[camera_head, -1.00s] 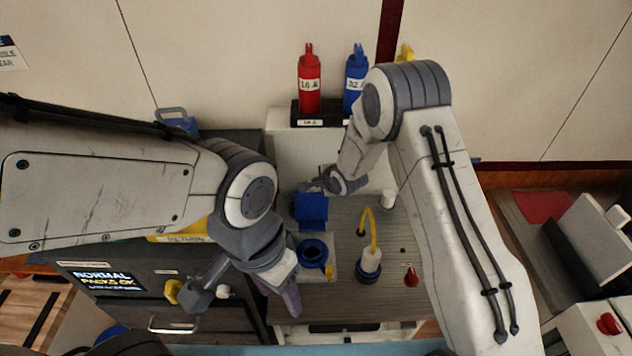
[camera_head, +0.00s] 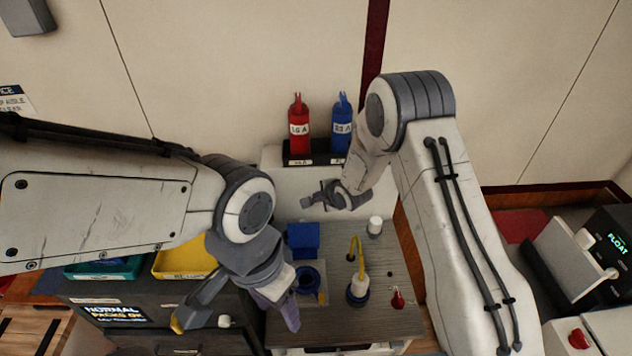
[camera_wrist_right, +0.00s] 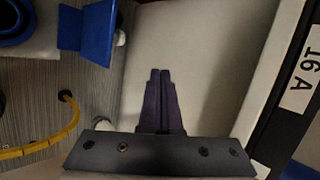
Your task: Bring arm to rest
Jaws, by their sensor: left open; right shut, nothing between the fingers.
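My left gripper (camera_head: 235,322) is the lower one in the head view. My right gripper (camera_head: 306,201) is higher, in front of the white panel below the bottles. In the right wrist view its two dark fingers (camera_wrist_right: 159,100) are closed together with nothing between them, over a plain pale surface. The right arm reaches in from the right and bends at its elbow.
A red bottle (camera_head: 299,128) and a blue bottle (camera_head: 342,128) stand on a black ledge. A blue open-lidded socket (camera_head: 308,279), a yellow-corded plug (camera_head: 358,289) and a red key-like part (camera_head: 398,300) are on the cabinet top (camera_head: 385,265). A yellow bin (camera_head: 178,262) stands left.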

